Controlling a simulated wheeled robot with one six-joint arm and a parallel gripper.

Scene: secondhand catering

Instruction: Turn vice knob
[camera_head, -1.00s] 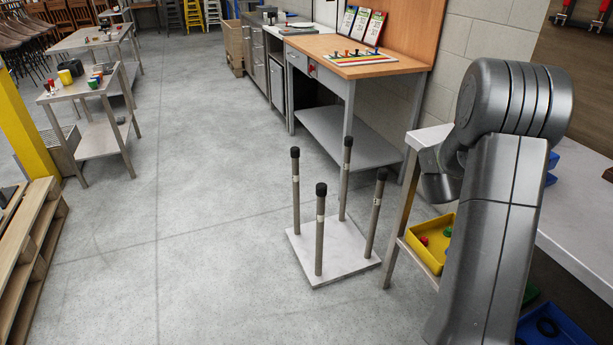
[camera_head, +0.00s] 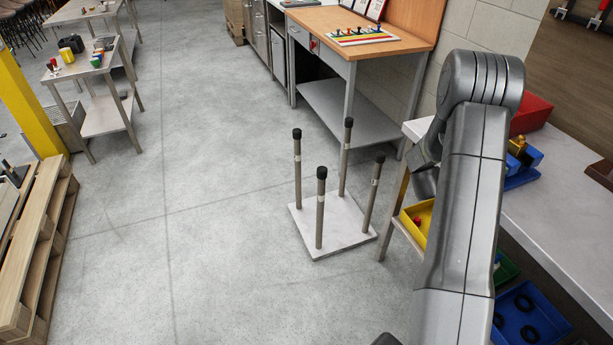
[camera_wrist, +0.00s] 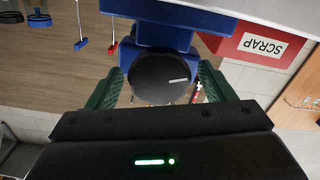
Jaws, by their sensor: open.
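The blue vice (camera_head: 526,155), with a brass-coloured part, stands on the bench at the right in the head view, partly hidden by my arm. In the wrist view the blue vice body (camera_wrist: 160,35) is at the top centre. In front of it is a round black knob (camera_wrist: 158,82) with a short pale mark. My gripper (camera_wrist: 161,70) is open, its green fingers one on each side of the knob. Small gaps seem to show, but I cannot tell whether either finger touches it. My gripper is hidden in the head view.
A red box (camera_head: 534,110) stands behind the vice on the grey bench (camera_head: 560,215); in the wrist view the red box (camera_wrist: 262,50) is labelled SCRAP, close right of the fingers. Yellow (camera_head: 409,225) and blue bins (camera_head: 540,300) sit below. An upturned four-legged stand (camera_head: 330,238) is on the floor.

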